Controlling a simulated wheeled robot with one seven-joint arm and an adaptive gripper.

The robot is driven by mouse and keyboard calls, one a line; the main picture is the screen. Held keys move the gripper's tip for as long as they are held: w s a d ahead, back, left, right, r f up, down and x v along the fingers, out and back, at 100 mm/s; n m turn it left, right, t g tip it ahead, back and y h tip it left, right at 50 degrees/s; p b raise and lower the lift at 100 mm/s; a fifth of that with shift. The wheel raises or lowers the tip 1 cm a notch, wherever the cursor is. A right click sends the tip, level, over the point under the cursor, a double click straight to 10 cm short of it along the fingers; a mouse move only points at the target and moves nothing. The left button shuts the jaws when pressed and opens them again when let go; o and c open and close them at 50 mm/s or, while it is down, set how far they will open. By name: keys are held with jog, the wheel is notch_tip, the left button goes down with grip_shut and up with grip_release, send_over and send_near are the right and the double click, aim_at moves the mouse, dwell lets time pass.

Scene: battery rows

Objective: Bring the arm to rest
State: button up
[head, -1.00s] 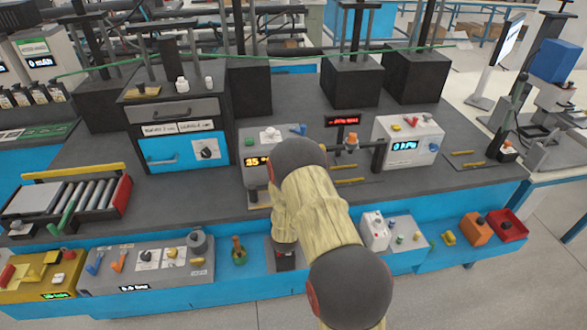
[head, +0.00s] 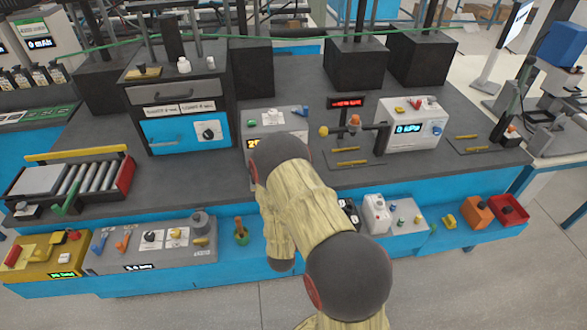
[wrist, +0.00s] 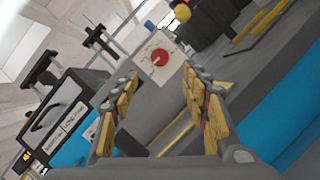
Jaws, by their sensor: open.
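My arm shows in the head view as pale yellow links with dark grey joints, reaching over the front blue ledge toward the bench. Its end is hidden behind my own links there. In the wrist view my gripper (wrist: 160,105) is open, its two yellow-padded fingers wide apart, with nothing between them. Beyond the fingers stands a grey panel with a red knob (wrist: 160,57). The view there is strongly tilted.
The dark grey bench (head: 205,185) carries a blue-fronted drawer cabinet (head: 165,137), a roller tray (head: 90,178) and a white display box (head: 412,130). Control panels line the blue front ledge (head: 310,262), with an orange box (head: 477,210) and a red tray (head: 510,210) at right. The floor in front is clear.

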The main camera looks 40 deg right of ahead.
jog(key=shift+s+a, duration=0.15)
jog(key=shift+a, duration=0.05)
dwell(0.5)
